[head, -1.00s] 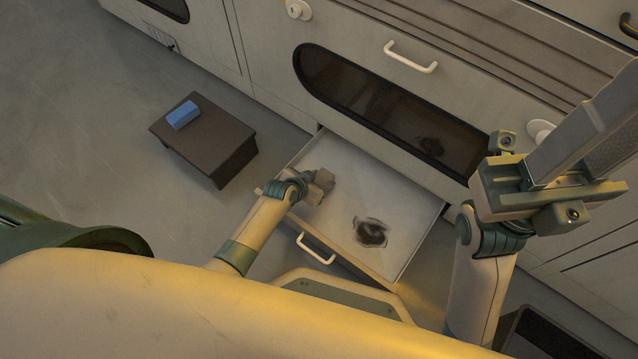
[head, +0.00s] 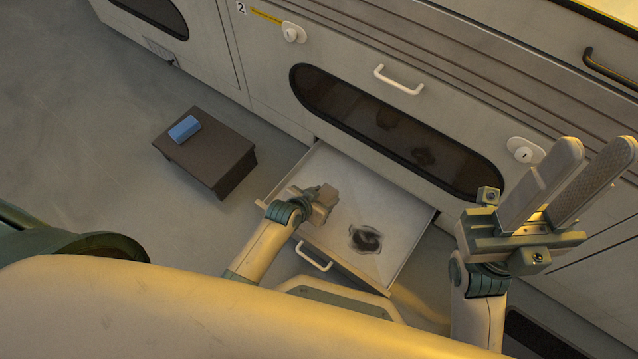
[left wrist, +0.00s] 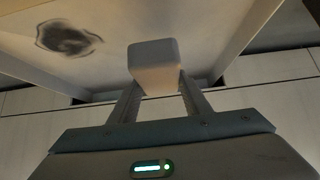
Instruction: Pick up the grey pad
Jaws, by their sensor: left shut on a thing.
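The grey pad (left wrist: 155,66), a pale rounded block, sits between the two fingers of my left gripper (left wrist: 160,88) in the left wrist view. My left gripper (head: 325,199) is shut on the pad and is over the open drawer (head: 400,215) in the head view. There the pad is hard to tell from the fingers. I cannot tell whether the pad touches the drawer floor. My right gripper (head: 588,152) is raised at the right, in front of the cabinet, with its two long fingers apart and nothing between them.
A dark smudge (head: 365,238) marks the drawer floor; it also shows in the left wrist view (left wrist: 68,39). A blue block (head: 184,129) lies on a low brown stool (head: 215,150) to the left. The cabinet front (head: 270,70) rises behind the drawer. Floor left of the stool is clear.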

